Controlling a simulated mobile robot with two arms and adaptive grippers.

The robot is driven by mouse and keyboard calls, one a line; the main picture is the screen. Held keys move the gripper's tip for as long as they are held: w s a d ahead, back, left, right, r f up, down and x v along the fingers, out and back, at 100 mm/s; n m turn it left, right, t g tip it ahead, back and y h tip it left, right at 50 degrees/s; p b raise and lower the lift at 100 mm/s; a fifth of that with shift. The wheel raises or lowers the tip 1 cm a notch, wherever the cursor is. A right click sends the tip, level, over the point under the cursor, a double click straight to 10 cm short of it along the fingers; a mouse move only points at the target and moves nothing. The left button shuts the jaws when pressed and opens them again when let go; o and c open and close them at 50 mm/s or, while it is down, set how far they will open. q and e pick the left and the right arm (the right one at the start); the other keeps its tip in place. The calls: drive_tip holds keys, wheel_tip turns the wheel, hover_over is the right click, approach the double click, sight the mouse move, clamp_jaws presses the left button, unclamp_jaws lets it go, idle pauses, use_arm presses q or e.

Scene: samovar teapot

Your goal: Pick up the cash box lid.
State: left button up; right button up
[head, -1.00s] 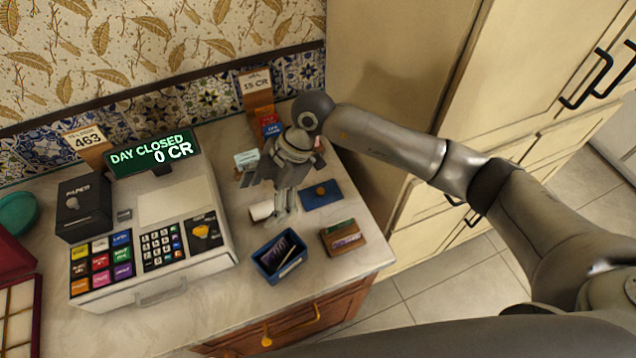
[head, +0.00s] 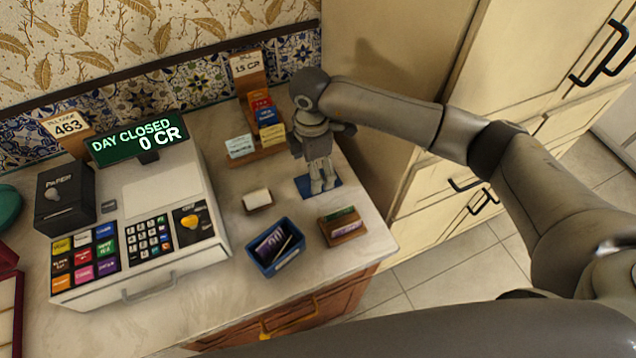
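The cash box lid (head: 304,186) is a flat dark blue plate lying on the counter, right of the middle. My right gripper (head: 322,187) points down over it, with its fingertips at the middle of the lid. The fingers are close together and hide the lid's knob, so I cannot tell whether they grip it. The open blue cash box (head: 284,262) stands in front and to the left, with purple notes and a dark slim item inside. My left gripper is out of view.
A cash register (head: 205,215) with a "DAY CLOSED 0 CR" display stands left. A wooden card rack (head: 262,152) stands behind, a small holder with white paper (head: 257,199) left of the gripper, and a brown card holder (head: 343,227) in front. A tall cabinet (head: 390,50) borders the right.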

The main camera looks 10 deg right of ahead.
wheel_tip(320, 180, down, 4)
drive_tip(key=b, duration=0.2)
drive_tip(key=shift+w+f+b, duration=0.1)
drive_tip(key=shift+f+b, duration=0.15)
drive_tip(key=shift+b, duration=0.05)
drive_tip(key=shift+r, duration=0.1)
drive_tip(key=c, duration=0.3)
clamp_jaws()
